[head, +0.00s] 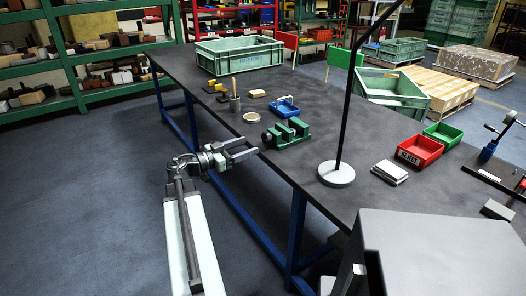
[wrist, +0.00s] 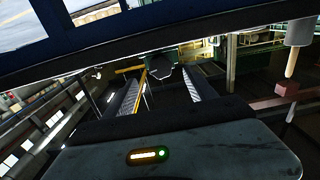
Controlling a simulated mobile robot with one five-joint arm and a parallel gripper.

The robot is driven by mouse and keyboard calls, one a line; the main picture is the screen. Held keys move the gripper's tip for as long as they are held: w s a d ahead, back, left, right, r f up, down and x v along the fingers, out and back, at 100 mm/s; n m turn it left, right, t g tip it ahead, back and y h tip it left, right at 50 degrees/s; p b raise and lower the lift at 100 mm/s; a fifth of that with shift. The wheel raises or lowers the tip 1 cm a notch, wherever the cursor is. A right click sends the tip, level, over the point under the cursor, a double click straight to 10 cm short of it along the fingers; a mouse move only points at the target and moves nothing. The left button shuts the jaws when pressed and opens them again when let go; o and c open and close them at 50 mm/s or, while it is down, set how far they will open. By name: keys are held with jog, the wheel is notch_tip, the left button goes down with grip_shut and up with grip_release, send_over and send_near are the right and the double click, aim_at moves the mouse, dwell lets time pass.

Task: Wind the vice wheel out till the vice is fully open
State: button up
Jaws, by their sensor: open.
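The green vice (head: 290,132) stands on the dark bench top near its front edge. Its dark wheel (head: 267,138) is on the left end, facing my gripper. My gripper (head: 250,147) is open and empty at the bench's front edge, just short of the wheel and apart from it as far as I can tell. In the wrist view the two fingers of my gripper (wrist: 163,78) are spread, with a dark rounded shape (wrist: 160,65) beyond them that may be the wheel. How far apart the vice jaws are is too small to tell.
A lamp with a white base (head: 336,174) stands right of the vice. Red (head: 419,152) and green bins stand further right.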

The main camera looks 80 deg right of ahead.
aim_at(265, 139)
jog(key=x, duration=0.7)
jog(key=shift+s+d, duration=0.25)
jog(key=shift+c, duration=0.4)
jog(key=c, duration=1.3)
jog(key=shift+a+n, duration=0.1)
jog(key=shift+n, duration=2.9)
